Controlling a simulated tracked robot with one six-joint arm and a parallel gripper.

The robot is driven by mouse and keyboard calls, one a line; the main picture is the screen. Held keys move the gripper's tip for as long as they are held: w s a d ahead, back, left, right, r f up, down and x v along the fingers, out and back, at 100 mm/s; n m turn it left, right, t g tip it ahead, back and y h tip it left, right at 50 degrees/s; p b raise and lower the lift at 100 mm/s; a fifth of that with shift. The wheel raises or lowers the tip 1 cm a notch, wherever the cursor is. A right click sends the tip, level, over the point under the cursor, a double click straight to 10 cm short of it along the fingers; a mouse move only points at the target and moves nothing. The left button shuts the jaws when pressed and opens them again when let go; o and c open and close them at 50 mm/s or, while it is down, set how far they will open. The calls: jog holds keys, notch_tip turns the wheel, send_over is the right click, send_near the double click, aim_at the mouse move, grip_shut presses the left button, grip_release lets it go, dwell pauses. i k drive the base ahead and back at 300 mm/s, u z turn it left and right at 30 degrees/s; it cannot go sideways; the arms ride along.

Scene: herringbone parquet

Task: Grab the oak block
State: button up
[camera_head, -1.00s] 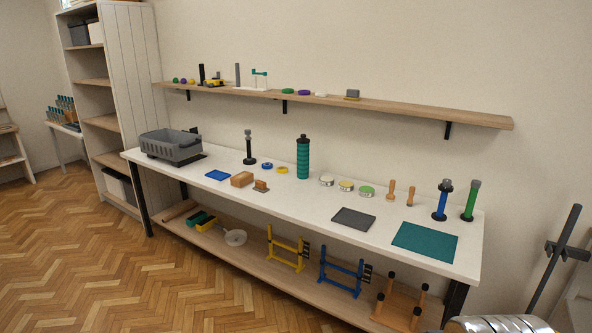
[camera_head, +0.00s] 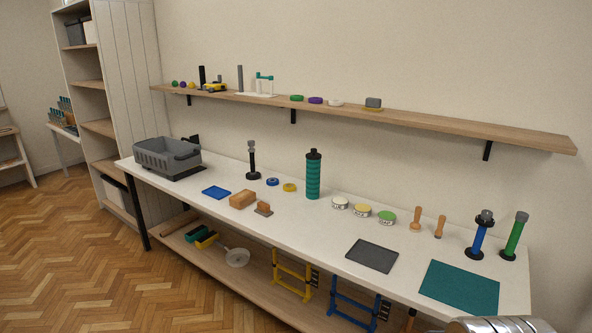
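The oak block (camera_head: 243,199) is a plain light-brown wooden block. It lies on the white tabletop, left of the middle, just right of a flat blue square. A smaller wooden piece (camera_head: 264,208) on a grey base sits close to its right front. My gripper is not in view. Only a shiny rounded metal part that stays in the same place shows at the bottom right edge, and I take it as mine.
The white table (camera_head: 315,225) also holds a grey crate (camera_head: 167,156), a teal bottle (camera_head: 313,175), several tins, a dark mat (camera_head: 372,255) and a teal mat (camera_head: 460,287). A wall shelf (camera_head: 420,123) runs above. Parquet floor (camera_head: 90,270) is clear at the left front.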

aim_at(242, 199)
jog(key=u, duration=0.15)
jog(key=i, duration=0.9)
jog(key=u, duration=0.4)
jog(key=i, duration=0.8)
jog(key=u, duration=0.85)
jog(key=i, duration=0.6)
jog(key=u, duration=0.9)
jog(key=i, duration=0.95)
jog(key=u, duration=0.4)
